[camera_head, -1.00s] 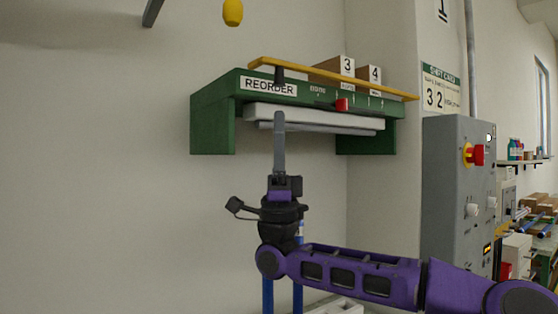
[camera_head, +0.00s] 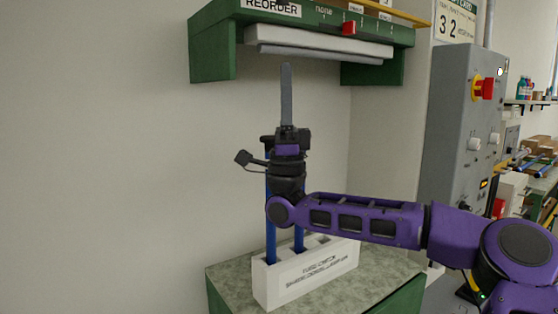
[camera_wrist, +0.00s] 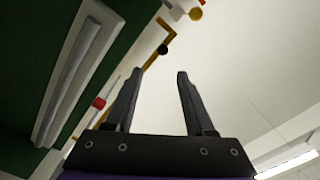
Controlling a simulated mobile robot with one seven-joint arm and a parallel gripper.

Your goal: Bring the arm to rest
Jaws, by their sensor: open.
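My gripper (camera_head: 287,95) points straight up at the end of my purple arm, below the green shelf in the head view. In the wrist view my gripper (camera_wrist: 155,75) shows its two fingers spread apart with nothing between them. Beyond the fingers are the pale wall and ceiling, and the shelf's underside is at the left. The gripper appears apart from the shelf; the exact gap is hard to tell.
The green shelf (camera_head: 212,52) marked REORDER carries a red slider (camera_head: 348,28). Behind my arm, a white rack (camera_head: 265,285) with blue rods (camera_head: 269,215) stands on a speckled counter (camera_head: 385,268). A grey control box (camera_head: 450,120) is at the right. The left wall area is free.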

